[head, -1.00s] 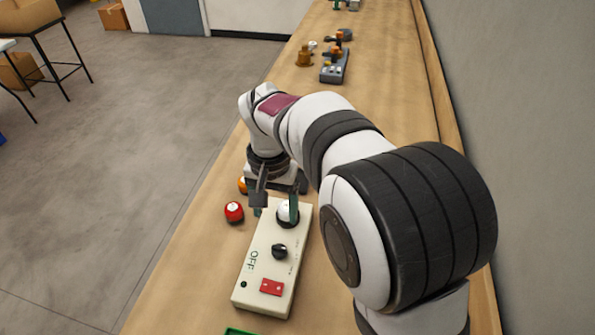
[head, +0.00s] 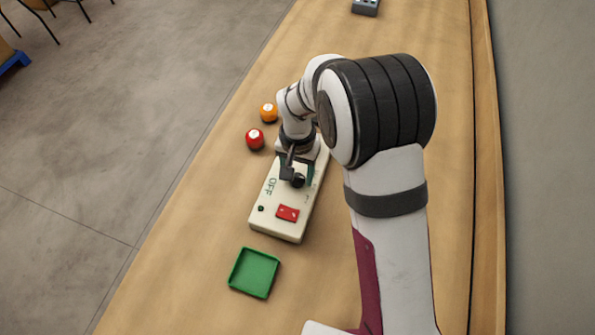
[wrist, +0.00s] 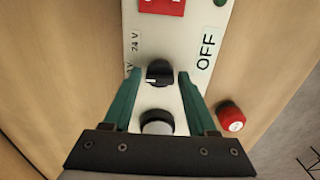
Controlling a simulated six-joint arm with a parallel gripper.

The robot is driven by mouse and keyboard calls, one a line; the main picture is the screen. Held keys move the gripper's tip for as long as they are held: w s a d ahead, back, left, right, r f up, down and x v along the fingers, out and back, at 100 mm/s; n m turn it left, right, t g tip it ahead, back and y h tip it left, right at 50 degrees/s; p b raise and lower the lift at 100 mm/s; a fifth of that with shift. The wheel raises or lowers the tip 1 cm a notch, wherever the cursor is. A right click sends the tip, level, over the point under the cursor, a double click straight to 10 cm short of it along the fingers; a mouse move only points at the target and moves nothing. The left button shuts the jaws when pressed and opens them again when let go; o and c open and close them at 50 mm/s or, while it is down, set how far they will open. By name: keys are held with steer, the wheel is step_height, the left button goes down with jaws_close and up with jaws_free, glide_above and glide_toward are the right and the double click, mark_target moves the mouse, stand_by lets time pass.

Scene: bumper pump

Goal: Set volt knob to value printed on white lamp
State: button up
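The cream control box (head: 272,222) lies on the bench and also shows in the wrist view (wrist: 205,85). Its black volt knob (wrist: 158,74) has a white mark pointing left in the wrist view; it also shows in the head view (head: 298,181). A "24 V" label is readable beside it; another label is partly hidden by a finger. My gripper (wrist: 160,76) is open, its green fingers on either side of the knob, with gaps. The white lamp (wrist: 157,128) sits between the fingers, nearer the palm in the picture; no value is readable on it. The head view hides the lamp.
A red ball-like piece (head: 255,139) and an orange one (head: 268,112) stand left of the box. A green tray (head: 254,272) lies in front. The box carries a red switch (head: 288,213). The bench at left front is clear.

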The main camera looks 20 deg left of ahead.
jaws_close()
steer(key=shift+n, duration=0.3)
steer(key=n, duration=0.4)
steer(key=shift+n, duration=2.1)
steer(key=shift+o, duration=1.7)
jaws_free()
